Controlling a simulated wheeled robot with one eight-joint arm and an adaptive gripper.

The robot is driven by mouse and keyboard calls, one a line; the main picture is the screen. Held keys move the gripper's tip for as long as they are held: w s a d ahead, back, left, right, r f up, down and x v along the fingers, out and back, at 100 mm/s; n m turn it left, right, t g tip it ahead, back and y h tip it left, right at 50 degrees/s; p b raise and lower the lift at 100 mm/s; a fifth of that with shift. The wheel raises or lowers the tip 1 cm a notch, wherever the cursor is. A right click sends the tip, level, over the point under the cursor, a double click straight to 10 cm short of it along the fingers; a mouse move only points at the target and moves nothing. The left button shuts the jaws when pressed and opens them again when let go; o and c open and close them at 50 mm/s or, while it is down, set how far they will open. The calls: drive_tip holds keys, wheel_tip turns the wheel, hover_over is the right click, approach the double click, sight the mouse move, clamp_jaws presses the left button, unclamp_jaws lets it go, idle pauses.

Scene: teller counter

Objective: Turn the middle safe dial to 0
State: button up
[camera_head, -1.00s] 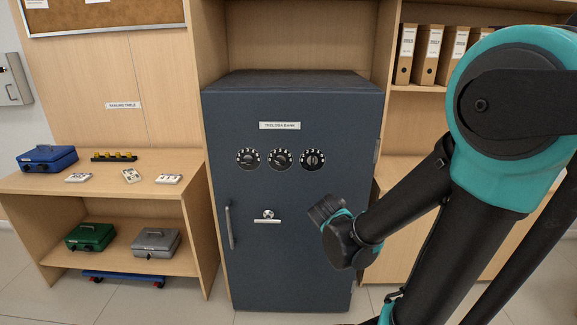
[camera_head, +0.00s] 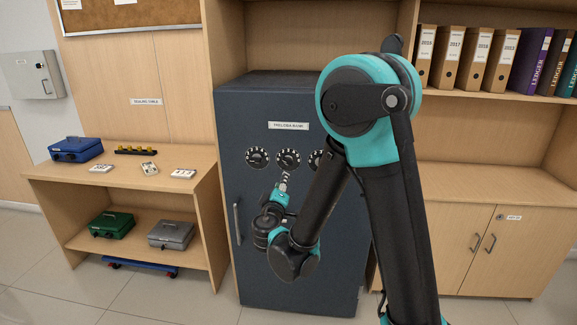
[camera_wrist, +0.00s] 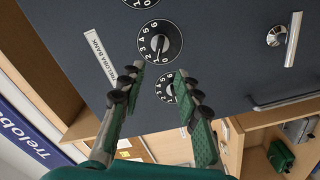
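The middle safe dial (camera_head: 288,159) is a round black dial with white numbers, between the left dial (camera_head: 257,157) and the partly hidden right dial (camera_head: 316,160). My gripper (camera_head: 285,177) is just below the middle dial in the head view, apart from it as far as I can tell. In the wrist view my gripper (camera_wrist: 160,76) is open and empty, its two green-padded fingers spread. The middle dial (camera_wrist: 160,41) lies just beyond the fingertips, and the left dial (camera_wrist: 166,87) shows between the fingers. I cannot read the middle dial's setting for certain.
The dark blue safe (camera_head: 262,240) has a vertical handle (camera_head: 238,224) and a lever (camera_wrist: 290,40). A wooden table (camera_head: 120,178) at the left holds a blue cash box (camera_head: 76,149). A shelf with binders (camera_head: 478,62) is at the right. My arm covers the safe's right side.

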sight(288, 163)
drive_tip(key=w, duration=1.4)
drive_tip(key=shift+w+d, duration=0.25)
drive_tip(key=shift+w, duration=0.1)
clamp_jaws()
